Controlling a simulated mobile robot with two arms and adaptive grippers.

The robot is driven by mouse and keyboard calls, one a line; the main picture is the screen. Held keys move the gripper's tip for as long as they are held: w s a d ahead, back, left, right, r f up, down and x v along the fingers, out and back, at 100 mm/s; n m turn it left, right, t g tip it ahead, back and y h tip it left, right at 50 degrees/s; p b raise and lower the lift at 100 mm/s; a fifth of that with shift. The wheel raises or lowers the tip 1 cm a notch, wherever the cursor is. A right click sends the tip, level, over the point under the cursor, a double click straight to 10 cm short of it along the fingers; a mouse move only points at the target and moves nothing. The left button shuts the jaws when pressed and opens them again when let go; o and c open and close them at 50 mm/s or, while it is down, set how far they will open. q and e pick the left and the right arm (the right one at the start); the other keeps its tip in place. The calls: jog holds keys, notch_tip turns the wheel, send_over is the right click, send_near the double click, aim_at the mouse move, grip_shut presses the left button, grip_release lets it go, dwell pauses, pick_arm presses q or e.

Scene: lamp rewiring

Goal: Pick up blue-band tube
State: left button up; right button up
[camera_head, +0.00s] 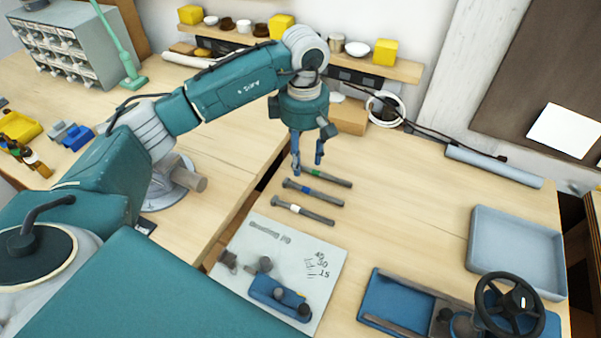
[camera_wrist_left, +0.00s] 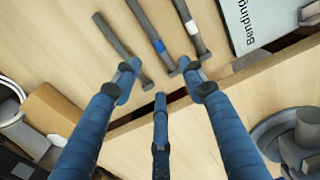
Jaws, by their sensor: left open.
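The blue-band tube (camera_head: 328,198) lies on the table as the middle one of three grey tubes. In the left wrist view the blue-band tube (camera_wrist_left: 146,25) runs up and away from the fingertips, its blue band in plain sight. The green-band tube (camera_head: 335,181) lies behind it and the white-band tube (camera_head: 315,215) in front. My left gripper (camera_head: 307,167) points down near the knobbed ends of the tubes, open and empty. My right gripper is not in view.
A bending sheet (camera_head: 325,254) with a small blue tool lies in front of the tubes. A grey tray (camera_head: 519,250) and a blue fixture with a black handwheel (camera_head: 510,304) stand at right. Boxes and a cable coil (camera_head: 386,108) lie behind. The table right of the tubes is clear.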

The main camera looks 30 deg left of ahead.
aim_at(302, 186)
pick_arm(q)
jog(key=f, duration=0.1)
jog(key=f+p, duration=0.1)
jog(key=f, duration=0.1)
jog(key=shift+s+f, duration=0.25)
jog(key=shift+s, duration=0.15)
jog(key=shift+f, duration=0.3)
jog(key=f+p, duration=0.2)
jog(key=f, duration=0.1)
jog(key=f+p, duration=0.1)
jog(key=f, duration=0.1)
jog(key=shift+w, duration=0.25)
jog(key=shift+f, duration=0.2)
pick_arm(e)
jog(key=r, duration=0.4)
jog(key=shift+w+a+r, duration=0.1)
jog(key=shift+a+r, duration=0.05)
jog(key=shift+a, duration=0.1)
pick_arm(q)
jog(key=shift+w+a, duration=0.1)
grip_shut()
